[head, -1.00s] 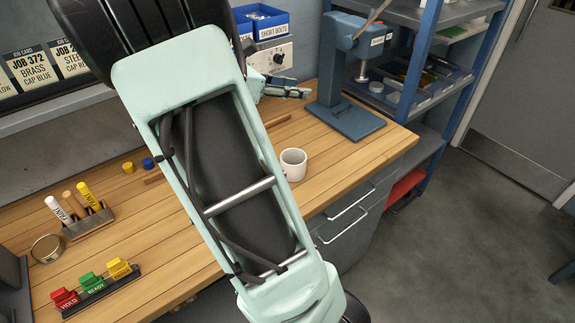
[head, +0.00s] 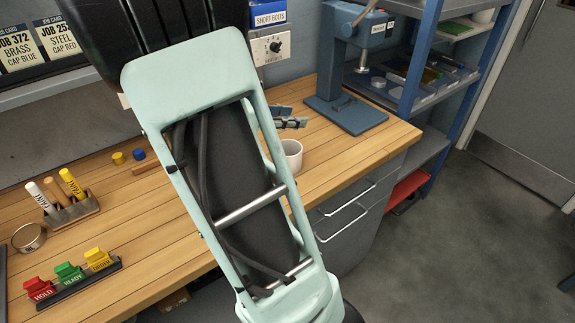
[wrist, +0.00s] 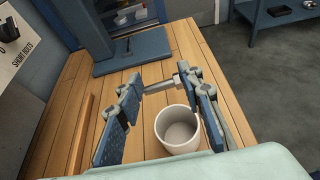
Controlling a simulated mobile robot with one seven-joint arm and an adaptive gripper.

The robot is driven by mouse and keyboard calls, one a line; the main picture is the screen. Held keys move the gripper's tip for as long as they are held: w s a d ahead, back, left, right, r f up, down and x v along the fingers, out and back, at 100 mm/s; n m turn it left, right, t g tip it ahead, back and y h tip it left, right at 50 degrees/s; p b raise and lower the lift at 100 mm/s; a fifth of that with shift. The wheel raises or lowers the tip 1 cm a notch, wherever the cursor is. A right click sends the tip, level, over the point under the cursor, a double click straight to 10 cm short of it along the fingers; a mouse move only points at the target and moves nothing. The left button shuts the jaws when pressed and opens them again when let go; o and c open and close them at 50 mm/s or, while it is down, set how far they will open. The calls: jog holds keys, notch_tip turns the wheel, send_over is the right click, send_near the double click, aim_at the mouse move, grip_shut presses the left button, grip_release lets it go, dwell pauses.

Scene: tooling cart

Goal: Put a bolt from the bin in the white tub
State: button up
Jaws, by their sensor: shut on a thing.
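The white tub (wrist: 178,140) stands upright on the wooden bench and looks empty in the wrist view. In the head view the tub (head: 293,153) is partly hidden by my arm. My gripper (wrist: 165,82) is shut on a small grey bolt (wrist: 160,86), which lies crosswise between the fingertips. The bolt is above the bench, apart from the tub, and appears just past its far rim in the wrist view. In the head view my gripper (head: 292,118) shows just above and behind the tub. The blue short bolts bin (head: 268,14) is at the back.
A blue press (head: 345,108) stands on the bench's back right, with a blue shelf (head: 420,95) beyond. Paint markers (head: 62,190) and coloured tags (head: 70,272) are at the left. A wooden strip (wrist: 72,138) lies left of the gripper. The bench edge is close right of the tub.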

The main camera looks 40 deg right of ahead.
jog(key=shift+f+b, duration=0.35)
jog(key=shift+f, duration=0.4)
jog(key=o, duration=1.2)
jog(key=shift+o, duration=0.2)
jog(key=v, duration=1.2)
